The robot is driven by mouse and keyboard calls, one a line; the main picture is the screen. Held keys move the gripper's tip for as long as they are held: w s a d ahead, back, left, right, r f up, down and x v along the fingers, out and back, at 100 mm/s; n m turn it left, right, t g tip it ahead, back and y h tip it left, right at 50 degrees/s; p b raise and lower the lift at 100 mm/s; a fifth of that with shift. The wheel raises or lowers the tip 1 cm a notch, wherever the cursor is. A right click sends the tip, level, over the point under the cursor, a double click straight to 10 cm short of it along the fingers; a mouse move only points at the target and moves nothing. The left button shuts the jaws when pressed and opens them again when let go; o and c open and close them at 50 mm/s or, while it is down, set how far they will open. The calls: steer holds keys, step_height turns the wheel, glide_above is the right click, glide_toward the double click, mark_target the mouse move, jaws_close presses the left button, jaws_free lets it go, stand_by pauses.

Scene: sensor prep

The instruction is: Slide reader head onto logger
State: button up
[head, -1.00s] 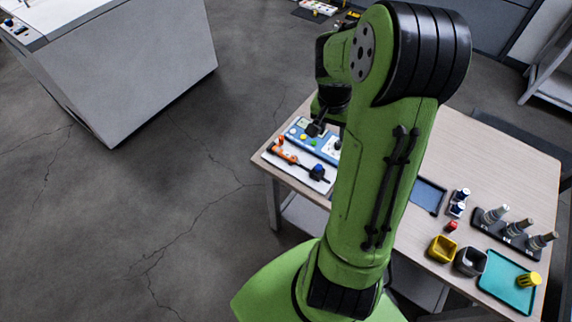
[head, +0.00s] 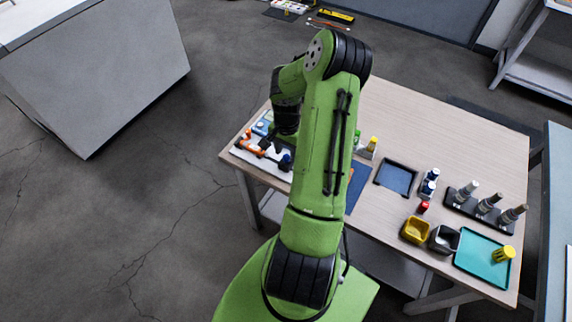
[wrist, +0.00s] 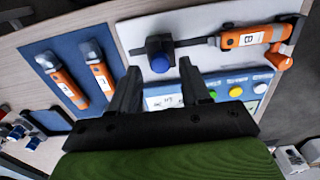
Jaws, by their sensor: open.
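A blue knob-like part (wrist: 160,48), which looks like the reader head, sits on a dark rail on a white board (wrist: 200,22). An orange logger marked B (wrist: 250,38) lies at the rail's right end, with a gap of bare rail between them. In the head view the blue part (head: 286,161) and orange logger (head: 251,140) are at the table's left end. My gripper (wrist: 160,70) is open, one finger to each side of the blue part in the picture. I cannot tell whether they touch it.
Two more orange loggers (wrist: 64,83) (wrist: 102,78) lie on a dark blue mat (wrist: 40,50). A blue panel with coloured buttons (wrist: 262,77) is beside the board. Yellow and black bins (head: 416,231) (head: 444,239) and a teal tray (head: 475,262) stand farther right.

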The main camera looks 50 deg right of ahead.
mark_target(286, 162)
step_height(286, 162, down, 3)
steer(key=shift+r+b, duration=0.1)
steer(key=shift+b, duration=0.55)
steer(key=shift+r, duration=0.15)
